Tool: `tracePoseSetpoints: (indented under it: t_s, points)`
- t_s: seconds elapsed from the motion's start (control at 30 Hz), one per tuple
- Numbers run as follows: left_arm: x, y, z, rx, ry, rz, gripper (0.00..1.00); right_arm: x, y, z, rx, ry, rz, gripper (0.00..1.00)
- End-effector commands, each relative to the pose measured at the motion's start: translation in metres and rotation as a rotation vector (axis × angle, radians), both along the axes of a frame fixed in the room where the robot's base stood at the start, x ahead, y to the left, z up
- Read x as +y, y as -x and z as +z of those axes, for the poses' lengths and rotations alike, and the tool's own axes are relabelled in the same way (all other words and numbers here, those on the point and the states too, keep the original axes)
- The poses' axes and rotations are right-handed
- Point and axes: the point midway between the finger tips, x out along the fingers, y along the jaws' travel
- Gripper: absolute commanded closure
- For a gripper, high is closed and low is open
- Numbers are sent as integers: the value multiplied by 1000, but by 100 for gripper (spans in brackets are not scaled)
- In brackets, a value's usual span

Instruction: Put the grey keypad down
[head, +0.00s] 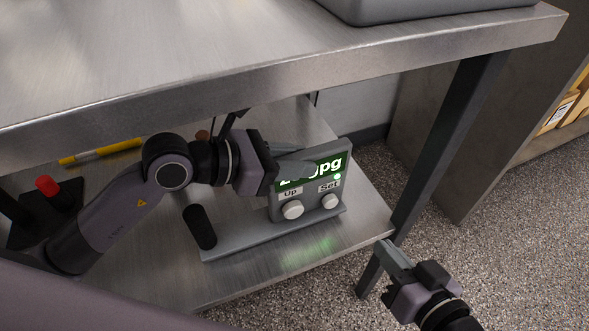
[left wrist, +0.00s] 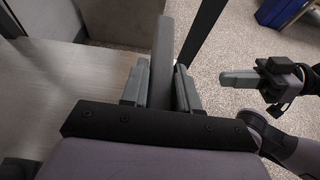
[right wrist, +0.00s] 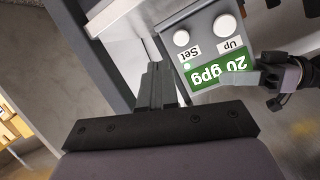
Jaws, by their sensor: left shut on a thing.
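The grey keypad (head: 311,207) stands upright at the lower shelf, under the table top. It has a green display reading 20 gpg, two white knobs marked Up and Set, a flat grey base and a black handle (head: 200,227) on the left. I cannot tell whether its base touches the shelf. My left gripper (head: 308,167) is shut on the keypad's upright panel, covering part of the display. The left wrist view shows the panel edge-on (left wrist: 162,55) between the fingers. My right gripper (head: 388,258) is shut and empty, apart from the keypad, off the shelf's right corner.
The steel table top (head: 200,60) overhangs the lower shelf (head: 350,228). A dark table leg (head: 450,140) stands right of the keypad. A red-capped item (head: 47,186) and a yellow stick (head: 95,152) lie at the shelf's left. Bare shelf shows in front of the keypad.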

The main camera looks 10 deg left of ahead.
Motion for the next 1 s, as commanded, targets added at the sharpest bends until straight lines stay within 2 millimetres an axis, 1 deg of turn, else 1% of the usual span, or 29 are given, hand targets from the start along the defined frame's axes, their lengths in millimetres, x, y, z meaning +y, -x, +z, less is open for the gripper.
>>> tracePoseSetpoints:
  t_s: [0.03,0.1,0.23,0.47,0.5,0.57,0.6,0.83,0.93,1.0]
  points:
    - [0,0,-13,1,1,0,100,-4,2,-1,-31,18,-3,100]
    - [0,0,-21,2,1,1,100,-7,3,-1,-52,35,-9,100]
    - [0,0,-20,-2,2,0,100,-9,2,3,-61,43,-13,100]
    - [0,0,-23,-2,2,0,100,-9,3,1,-64,46,-14,100]
    - [0,0,-24,1,1,0,67,-10,3,2,-67,47,-15,100]
    - [0,0,-23,1,1,0,48,-10,3,3,-67,47,-15,100]
    - [0,0,-23,1,1,0,45,-10,3,3,-67,47,-15,100]
    - [0,0,-23,1,1,0,45,-9,3,3,-66,47,-16,100]
    - [1,0,-20,0,0,0,45,-9,3,5,-64,43,-14,100]
    - [4,2,-18,2,-1,1,45,-8,3,5,-59,37,-12,100]
